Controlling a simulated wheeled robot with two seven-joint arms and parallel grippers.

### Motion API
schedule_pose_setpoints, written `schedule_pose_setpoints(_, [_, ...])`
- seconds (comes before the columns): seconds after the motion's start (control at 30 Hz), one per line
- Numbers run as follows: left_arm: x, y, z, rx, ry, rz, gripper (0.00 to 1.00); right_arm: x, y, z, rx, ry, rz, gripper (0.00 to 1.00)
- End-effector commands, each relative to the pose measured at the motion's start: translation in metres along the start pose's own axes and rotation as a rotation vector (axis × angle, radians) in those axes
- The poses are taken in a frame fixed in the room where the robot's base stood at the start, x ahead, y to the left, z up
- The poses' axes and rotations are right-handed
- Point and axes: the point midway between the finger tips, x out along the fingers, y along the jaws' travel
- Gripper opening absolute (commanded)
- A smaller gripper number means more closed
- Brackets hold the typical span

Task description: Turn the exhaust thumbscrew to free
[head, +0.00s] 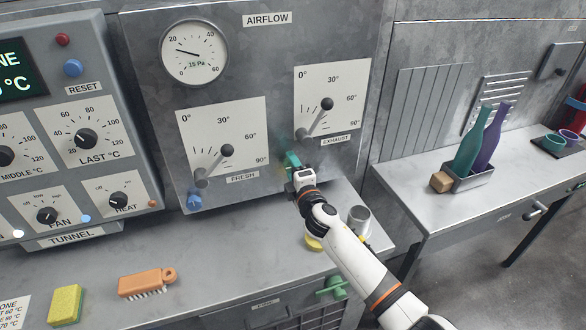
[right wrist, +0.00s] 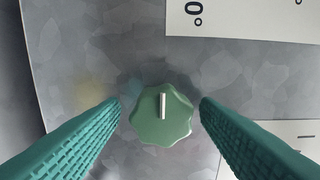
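The exhaust thumbscrew is a green, lobed knob (right wrist: 162,115) on the grey panel in the right wrist view. A pale raised mark on its face stands nearly upright. My right gripper (head: 291,161) is at the panel, left of the EXHAUST label, and its teal fingers hide the thumbscrew in the head view. In the right wrist view the fingers (right wrist: 160,106) are open, one on each side of the knob, with gaps between. The exhaust lever (head: 327,104) has its dark knob up and right of its pivot. My left gripper is not in view.
The fresh lever (head: 227,151) and a blue thumbscrew (head: 194,202) are left of my gripper. A metal cup (head: 359,217) stands on the bench beside my right arm. An orange brush (head: 147,283) and a yellow sponge (head: 66,305) lie at the front left.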

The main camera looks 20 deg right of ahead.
Motion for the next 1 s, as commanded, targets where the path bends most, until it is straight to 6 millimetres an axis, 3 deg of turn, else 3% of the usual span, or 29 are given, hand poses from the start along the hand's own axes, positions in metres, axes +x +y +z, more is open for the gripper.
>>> schedule_pose_setpoints(0.37, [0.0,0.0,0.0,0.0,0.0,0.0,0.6,-0.006,0.0,0.0,0.002,-0.001,-0.001,0.57])
schedule_pose_setpoints(0.47, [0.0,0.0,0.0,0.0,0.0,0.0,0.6,-0.018,0.001,0.0,0.001,-0.001,0.0,0.57])
schedule_pose_setpoints(0.8, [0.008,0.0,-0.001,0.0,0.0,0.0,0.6,-0.087,0.003,0.0,0.0,-0.001,0.001,0.57])
schedule_pose_setpoints(1.0, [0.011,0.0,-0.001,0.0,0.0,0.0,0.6,-0.113,0.001,0.0,0.001,0.0,0.0,0.57])
